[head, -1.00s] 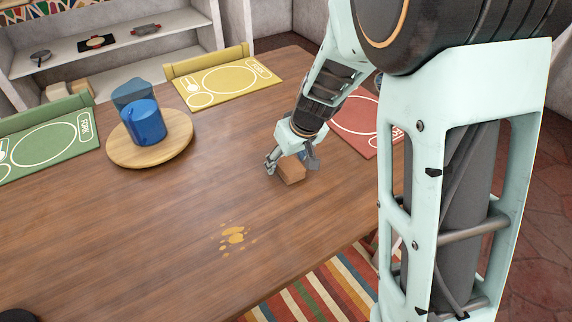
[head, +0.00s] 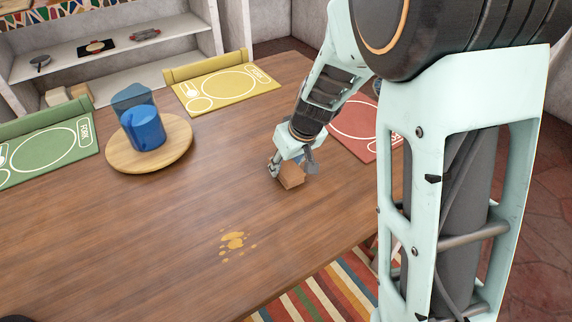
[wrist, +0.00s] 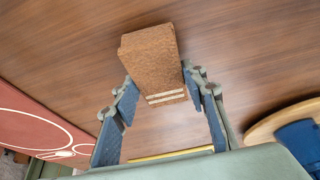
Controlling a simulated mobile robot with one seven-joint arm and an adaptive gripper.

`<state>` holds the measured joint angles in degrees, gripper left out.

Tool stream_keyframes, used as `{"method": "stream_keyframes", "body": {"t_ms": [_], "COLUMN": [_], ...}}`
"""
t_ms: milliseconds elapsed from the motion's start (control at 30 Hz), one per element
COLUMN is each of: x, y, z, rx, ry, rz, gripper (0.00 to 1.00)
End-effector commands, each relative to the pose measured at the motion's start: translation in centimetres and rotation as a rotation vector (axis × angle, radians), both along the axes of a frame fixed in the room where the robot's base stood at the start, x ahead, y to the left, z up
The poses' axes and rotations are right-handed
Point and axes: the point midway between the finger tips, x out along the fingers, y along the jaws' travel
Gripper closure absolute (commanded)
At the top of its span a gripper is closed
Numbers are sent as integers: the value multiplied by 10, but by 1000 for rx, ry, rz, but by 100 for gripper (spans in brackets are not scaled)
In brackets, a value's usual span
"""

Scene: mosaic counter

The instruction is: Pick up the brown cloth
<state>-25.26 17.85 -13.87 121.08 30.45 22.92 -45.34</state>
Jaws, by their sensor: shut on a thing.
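The brown cloth (head: 292,177) is a small folded block at the right part of the wooden table. It also shows in the wrist view (wrist: 150,62), with pale stripes along its near edge. My gripper (head: 291,168) reaches down over it from above. In the wrist view my gripper's two fingers (wrist: 160,82) are on either side of the cloth's near end, shut on it. The cloth is at table level; I cannot tell whether it still touches the wood.
A round wooden board (head: 174,155) holds a blue pitcher (head: 147,130). A yellow-brown spill (head: 233,241) lies on the table (head: 130,230). Green (head: 50,146), yellow (head: 228,83) and red (head: 365,130) placemats lie along the edges. The middle of the table is otherwise clear.

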Motion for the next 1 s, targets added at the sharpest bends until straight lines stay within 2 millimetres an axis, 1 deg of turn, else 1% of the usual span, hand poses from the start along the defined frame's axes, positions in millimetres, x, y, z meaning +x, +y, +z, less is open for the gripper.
{"method": "stream_keyframes", "body": {"t_ms": [167, 267, 633, 700, 800, 900, 1000], "x": [1, 1, -54, -77, -98, -114, -125], "y": [0, 0, 7, 10, 11, 14, 15], "z": [19, 35, 101, 108, 116, 122, 125], "rx": [2, 2, 1, 2, -1, 0, 0], "ry": [-3, -2, -2, 0, 0, 0, 0], "rz": [0, -1, 2, 5, 4, 2, 2], "gripper": [84, 84, 84, 84, 84, 84, 84]}}
